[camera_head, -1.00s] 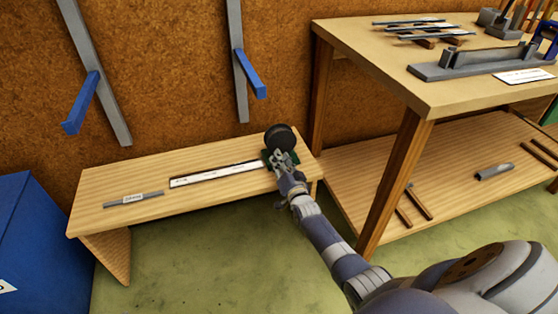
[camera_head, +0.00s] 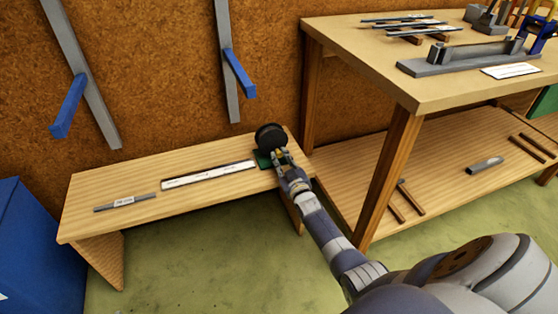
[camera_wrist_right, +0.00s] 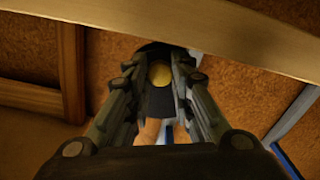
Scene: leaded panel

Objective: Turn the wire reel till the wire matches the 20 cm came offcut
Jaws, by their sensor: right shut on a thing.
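The wire reel is a dark round drum (camera_head: 270,137) on a green base (camera_head: 263,159) at the right end of the low wooden bench. A white ruler-like strip (camera_head: 208,174) lies on the bench left of the reel. The grey came offcut (camera_head: 124,203), with a small white label, lies further left. My right gripper (camera_head: 280,158) is at the reel's near side, shut on part of it, likely its handle. In the right wrist view a round yellow piece (camera_wrist_right: 160,74) shows between the fingers. I cannot make out the wire. My left gripper is out of view.
The low bench (camera_head: 90,222) stands against a brown wall with blue-armed brackets (camera_head: 238,72). A taller workbench (camera_head: 370,60) with a lower shelf (camera_head: 440,180) is close on the right. A blue bin (camera_head: 28,250) stands at the left.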

